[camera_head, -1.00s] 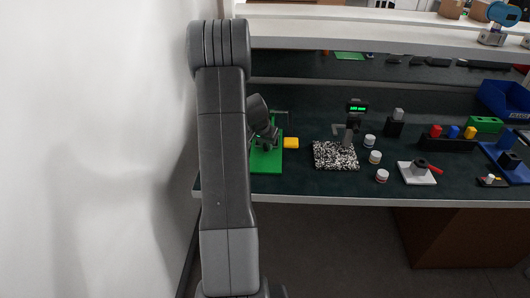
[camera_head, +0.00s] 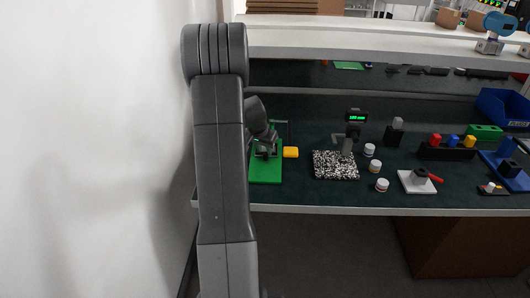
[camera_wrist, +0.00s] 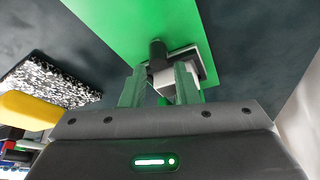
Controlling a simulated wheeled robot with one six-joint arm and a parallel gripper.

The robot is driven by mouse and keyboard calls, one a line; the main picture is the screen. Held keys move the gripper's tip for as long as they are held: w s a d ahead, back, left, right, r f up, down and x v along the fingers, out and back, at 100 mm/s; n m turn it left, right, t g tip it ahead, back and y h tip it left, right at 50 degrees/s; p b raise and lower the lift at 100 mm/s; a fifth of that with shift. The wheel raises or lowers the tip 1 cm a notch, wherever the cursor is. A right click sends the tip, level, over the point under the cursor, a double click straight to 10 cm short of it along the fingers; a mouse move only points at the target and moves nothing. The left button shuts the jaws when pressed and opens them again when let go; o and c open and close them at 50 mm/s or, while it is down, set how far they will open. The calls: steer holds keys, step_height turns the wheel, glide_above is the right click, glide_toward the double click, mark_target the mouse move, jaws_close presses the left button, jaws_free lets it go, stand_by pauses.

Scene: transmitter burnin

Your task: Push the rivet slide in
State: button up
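A green plate (camera_head: 266,174) lies near the left end of the bench, with a dark upright frame at its back. A yellow block (camera_head: 290,152) sits at its right edge; it also shows at left in the wrist view (camera_wrist: 28,108). I cannot tell for sure which part is the rivet slide. My gripper (camera_head: 265,150) is over the plate, partly hidden by my arm. In the wrist view my gripper (camera_wrist: 160,85) has its fingers apart, with a grey block (camera_wrist: 170,80) and a black cylinder (camera_wrist: 157,52) beyond them; contact is unclear.
A speckled plate (camera_head: 335,165) with a lit display post stands right of the green plate. Several small jars (camera_head: 375,167) stand beside it. A shelf (camera_head: 370,40) runs above the bench; a white wall is at left.

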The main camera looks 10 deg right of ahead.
steer(key=v, duration=1.1)
steer(key=shift+w+f, duration=0.1)
steer(key=shift+f, duration=0.05)
steer(key=x, duration=1.3)
steer(key=shift+f, duration=0.35)
steer(key=shift+s, duration=0.45)
steer(key=shift+w+r, duration=0.1)
steer(key=shift+w, duration=0.05)
